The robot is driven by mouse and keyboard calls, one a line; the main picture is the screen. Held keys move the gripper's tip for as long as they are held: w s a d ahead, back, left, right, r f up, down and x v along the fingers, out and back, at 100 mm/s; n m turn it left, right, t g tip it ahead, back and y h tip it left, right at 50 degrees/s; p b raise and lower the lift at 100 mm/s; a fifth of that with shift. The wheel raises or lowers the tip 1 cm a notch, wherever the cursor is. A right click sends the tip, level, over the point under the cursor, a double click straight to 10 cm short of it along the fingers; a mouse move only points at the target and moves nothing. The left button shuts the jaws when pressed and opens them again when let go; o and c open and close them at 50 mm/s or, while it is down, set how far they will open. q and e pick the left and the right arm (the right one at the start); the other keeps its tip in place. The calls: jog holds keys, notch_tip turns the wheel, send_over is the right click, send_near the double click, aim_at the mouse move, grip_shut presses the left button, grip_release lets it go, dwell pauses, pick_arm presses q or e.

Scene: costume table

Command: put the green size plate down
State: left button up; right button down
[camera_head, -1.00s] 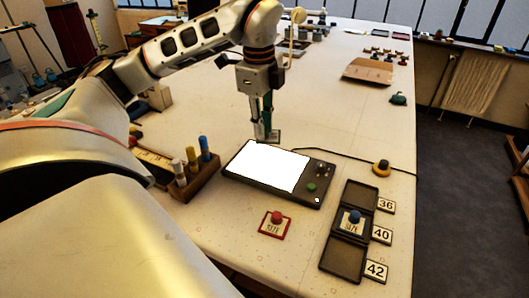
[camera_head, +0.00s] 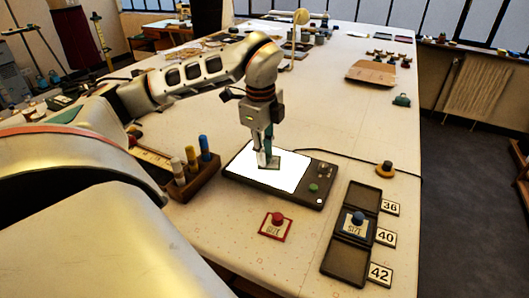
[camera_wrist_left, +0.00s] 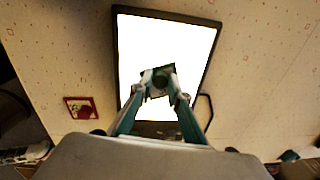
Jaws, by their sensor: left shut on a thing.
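My left gripper (camera_head: 266,158) is shut on the green size plate (camera_head: 272,163), over the bright white panel of the dark light box (camera_head: 230,173). In the left wrist view the green plate (camera_wrist_left: 161,78) sits between the fingertips (camera_wrist_left: 158,90), over the white panel. The plate looks very low over the panel; I cannot tell whether it touches. A red size plate (camera_head: 275,227) with a red knob lies on the table in front. A blue size plate (camera_head: 355,224) sits in the middle compartment of the dark three-part tray (camera_head: 343,262). My right gripper is not in view.
Number cards 36 (camera_head: 390,207), 40 (camera_head: 386,237) and 42 (camera_head: 379,273) lie beside the tray. A wooden block with coloured pegs (camera_head: 196,178) stands left of the light box. The tray's front and back compartments look empty.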

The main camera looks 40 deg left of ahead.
pick_arm(q)
jog(key=o, duration=0.9)
jog(key=shift+f, duration=0.15)
notch_tip(320, 180, up, 12)
jog(key=s+p, duration=0.1)
jog(key=p, duration=0.1)
jog(key=shift+p, duration=0.3)
jog(key=shift+d, duration=0.1)
jog(key=shift+s, duration=0.1)
